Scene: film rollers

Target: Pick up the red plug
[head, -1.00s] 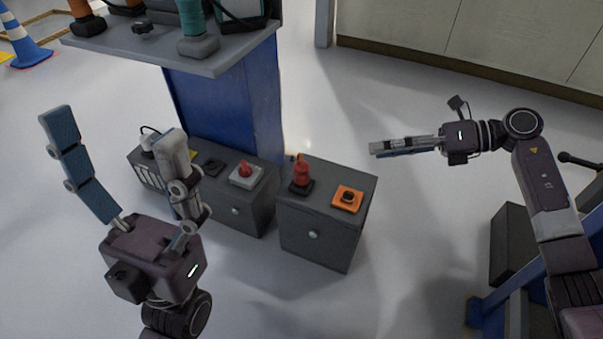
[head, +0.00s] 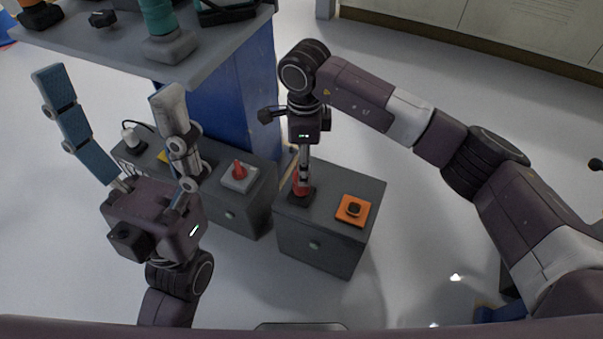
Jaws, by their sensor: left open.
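A red plug (head: 299,187) stands upright on a black base on the right dark grey cabinet (head: 328,214). My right gripper (head: 304,179) points down at it from above. Its fingers show edge-on and cover part of the plug, so I cannot tell whether they are open or closed around it. A smaller red piece (head: 239,169) sits on a light grey base on the left cabinet (head: 234,214). My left gripper (head: 110,85) is open and empty, its fingers spread wide and pointing up, left of the cabinets.
An orange square (head: 353,210) with a black middle lies right of the plug. A grey shelf (head: 130,52) on a blue cabinet (head: 234,100) stands behind, holding a teal-handled item (head: 160,20). The floor right of the cabinets is clear.

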